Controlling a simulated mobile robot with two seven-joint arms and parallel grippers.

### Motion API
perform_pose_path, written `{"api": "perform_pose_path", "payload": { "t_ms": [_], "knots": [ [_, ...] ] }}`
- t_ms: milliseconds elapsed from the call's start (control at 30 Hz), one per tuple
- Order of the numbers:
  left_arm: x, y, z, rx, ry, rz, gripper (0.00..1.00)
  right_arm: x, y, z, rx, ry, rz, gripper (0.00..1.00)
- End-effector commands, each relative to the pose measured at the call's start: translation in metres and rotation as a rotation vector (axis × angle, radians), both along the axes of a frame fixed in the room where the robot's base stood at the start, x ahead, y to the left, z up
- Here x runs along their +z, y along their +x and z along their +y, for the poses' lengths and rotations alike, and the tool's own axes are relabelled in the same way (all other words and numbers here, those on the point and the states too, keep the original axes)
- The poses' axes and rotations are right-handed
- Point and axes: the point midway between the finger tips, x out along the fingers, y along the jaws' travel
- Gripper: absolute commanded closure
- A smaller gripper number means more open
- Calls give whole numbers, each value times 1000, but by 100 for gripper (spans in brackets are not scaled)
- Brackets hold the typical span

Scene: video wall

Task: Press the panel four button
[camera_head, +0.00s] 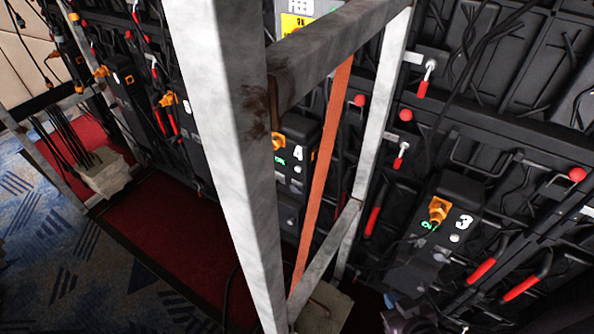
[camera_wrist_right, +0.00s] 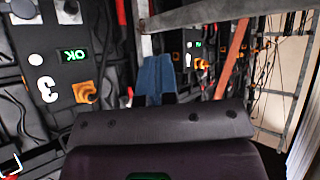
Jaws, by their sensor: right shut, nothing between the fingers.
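Panel four is a black box (camera_head: 291,190) with a white "4", a green OK display and an orange plug, behind the grey metal frame in the head view. A small pale round button (camera_head: 298,169) sits just below the number. A similar box with a green display and orange plug shows past the fingers in the right wrist view (camera_wrist_right: 190,45); its number is not readable. My right gripper (camera_wrist_right: 155,62) has its blue fingers shut and empty, apart from that box. In the head view it is hard to make out near the bottom edge. My left gripper is not in view.
A grey metal frame (camera_head: 225,150) with an orange strap (camera_head: 322,170) stands in front of panel four. Panel three (camera_head: 450,205) is at right, near my right gripper. Red-handled levers and cables stick out from the wall. Red carpet (camera_head: 165,230) lies at left.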

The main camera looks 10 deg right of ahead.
Motion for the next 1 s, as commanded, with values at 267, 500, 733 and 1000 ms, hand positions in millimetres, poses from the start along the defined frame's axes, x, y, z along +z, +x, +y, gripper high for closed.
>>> {"api": "perform_pose_path", "payload": {
  "t_ms": [267, 500, 733, 1000],
  "knots": [
    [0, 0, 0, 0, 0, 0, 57, 0, 1, -1, 1, -2, -2, 100],
    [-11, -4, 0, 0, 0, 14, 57, 8, 36, 8, 20, 7, -61, 100],
    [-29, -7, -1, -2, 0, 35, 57, 21, 102, 32, 52, 32, -164, 100],
    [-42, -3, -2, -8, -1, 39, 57, 24, 173, 60, 100, -29, -244, 100]
  ]
}}
